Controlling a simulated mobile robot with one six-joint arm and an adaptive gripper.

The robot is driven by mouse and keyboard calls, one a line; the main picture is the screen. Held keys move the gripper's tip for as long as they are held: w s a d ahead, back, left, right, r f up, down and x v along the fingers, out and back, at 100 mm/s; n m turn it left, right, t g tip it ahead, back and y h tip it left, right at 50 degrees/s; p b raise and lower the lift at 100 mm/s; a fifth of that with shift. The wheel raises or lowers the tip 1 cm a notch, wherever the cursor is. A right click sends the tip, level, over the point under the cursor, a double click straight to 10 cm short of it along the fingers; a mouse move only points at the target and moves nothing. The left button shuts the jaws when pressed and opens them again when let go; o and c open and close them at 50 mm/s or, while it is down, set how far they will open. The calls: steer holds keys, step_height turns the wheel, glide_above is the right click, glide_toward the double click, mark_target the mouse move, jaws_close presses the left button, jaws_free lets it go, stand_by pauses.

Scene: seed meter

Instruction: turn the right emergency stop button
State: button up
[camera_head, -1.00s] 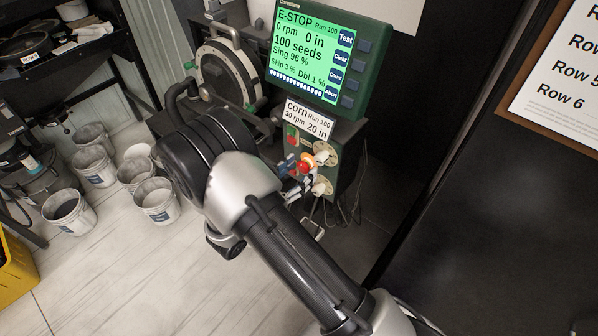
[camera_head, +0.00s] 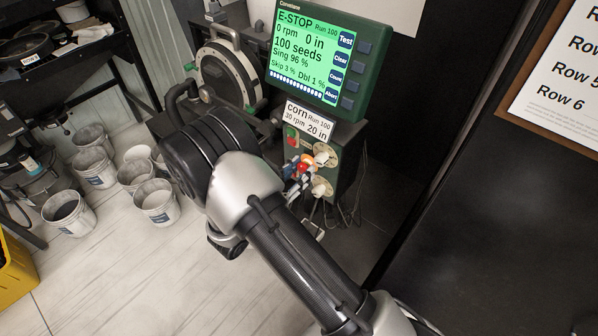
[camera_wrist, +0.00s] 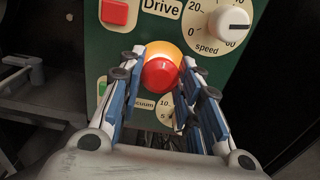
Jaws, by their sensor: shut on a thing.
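The emergency stop button (camera_wrist: 160,74) has a round red cap on a yellow-orange collar. It sits on the green control panel (camera_wrist: 98,42) in the wrist view, and its red cap also shows in the head view (camera_head: 303,167). It is the only such button I can make out. My gripper (camera_wrist: 163,77) has its blue-padded fingers on both sides of the button and is shut on it. In the head view my gripper (camera_head: 297,174) is small and partly hides the button.
A white speed knob (camera_wrist: 233,27) is right of the button, and a red Drive switch (camera_wrist: 115,12) is upper left. A green switch (camera_wrist: 102,86) and a vacuum dial (camera_wrist: 165,108) lie below, close to my fingers. The screen (camera_head: 308,58) reads E-STOP.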

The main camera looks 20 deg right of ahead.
steer(key=shift+m, duration=0.3)
steer(key=m+b, duration=0.2)
steer(key=m, duration=0.1)
steer(key=shift+f, duration=0.15)
steer(key=shift+m+b, duration=0.95)
steer(key=shift+m, duration=0.35)
steer(key=shift+r, duration=0.2)
steer(key=o, duration=1.1)
steer(key=shift+c, duration=0.2)
